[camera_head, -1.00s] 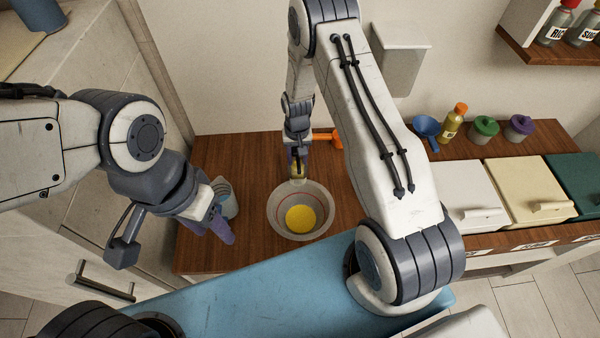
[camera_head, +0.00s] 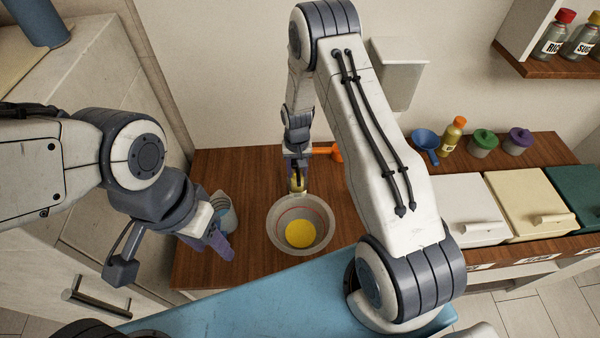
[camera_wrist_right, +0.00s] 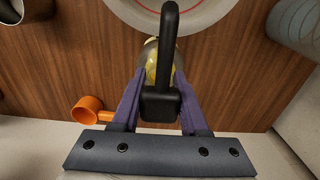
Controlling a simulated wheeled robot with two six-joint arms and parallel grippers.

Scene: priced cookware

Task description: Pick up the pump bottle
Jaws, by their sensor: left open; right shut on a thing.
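The pump bottle, with a black pump head (camera_wrist_right: 162,95) and a yellowish body (camera_wrist_right: 152,60), is between the purple fingers of my right gripper (camera_wrist_right: 160,98) in the right wrist view. That gripper is shut on it. In the head view my right gripper (camera_head: 297,178) and the bottle show small just behind the bowl's far rim. I cannot tell whether the bottle's base touches the counter. My left gripper (camera_head: 219,245) is open and empty, at the left of the bowl, in front of a grey-blue jug (camera_head: 228,213).
The pale bowl (camera_head: 320,218) with yellow content stands on the wooden counter (camera_head: 205,275). Counter is free left of the bottle.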

